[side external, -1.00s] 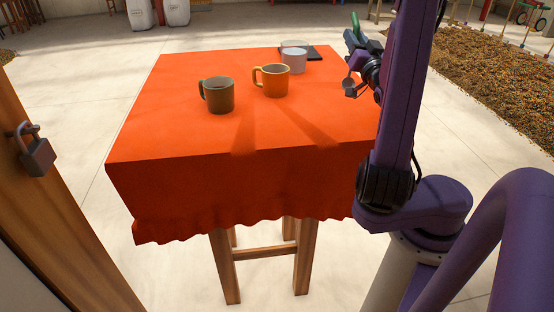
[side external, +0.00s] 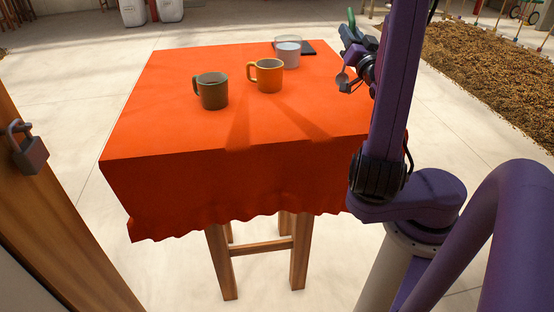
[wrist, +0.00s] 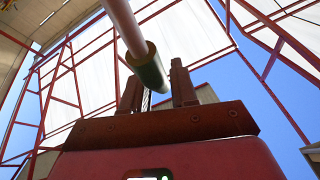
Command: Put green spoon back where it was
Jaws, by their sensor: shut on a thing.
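My gripper (side external: 350,38) is raised above the far right part of the orange-covered table, tilted upward. A green piece (side external: 351,18) sticks up at its tip; it looks like part of the green spoon. In the wrist view my two fingers (wrist: 158,88) are shut on the spoon (wrist: 152,68), whose near end is green. A pale pinkish length runs from it to the top edge. The spoon's bowl cannot be made out for sure.
A green-brown mug (side external: 212,92) and a yellow-orange mug (side external: 267,77) stand on the orange cloth (side external: 160,120). A pale cup (side external: 288,54) stands farther back, by a dark flat item (side external: 309,47). The front of the table is clear.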

